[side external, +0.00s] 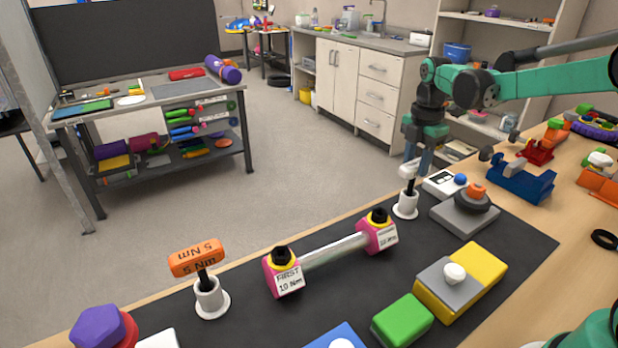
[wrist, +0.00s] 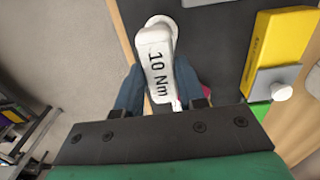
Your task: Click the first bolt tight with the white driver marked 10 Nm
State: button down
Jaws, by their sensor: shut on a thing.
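The white driver (side external: 410,170) stands upright at its white round holder (side external: 406,207), with its dark shaft showing above the holder. Its handle reads 10 Nm in the wrist view (wrist: 158,65). My gripper (side external: 417,163) points down and is shut on the handle, one finger on each side. The first bolt (side external: 281,256), black with a yellow collar, sits on the pink block (side external: 285,278) labelled FIRST 10 Nm, left of and nearer the camera than my gripper. A grey bar joins this block to a second pink block (side external: 379,238) with a similar bolt (side external: 378,216).
An orange 5 Nm driver (side external: 197,258) stands in another white holder (side external: 211,299) at the left. A yellow and grey block (side external: 461,282) and a green block (side external: 402,320) lie at the front. A grey base with a dark disc (side external: 466,213) stands right of the white driver.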

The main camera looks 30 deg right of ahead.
jog(key=shift+r, duration=0.1)
jog(key=shift+r, duration=3.15)
jog(key=c, duration=1.1)
grip_release()
grip_shut()
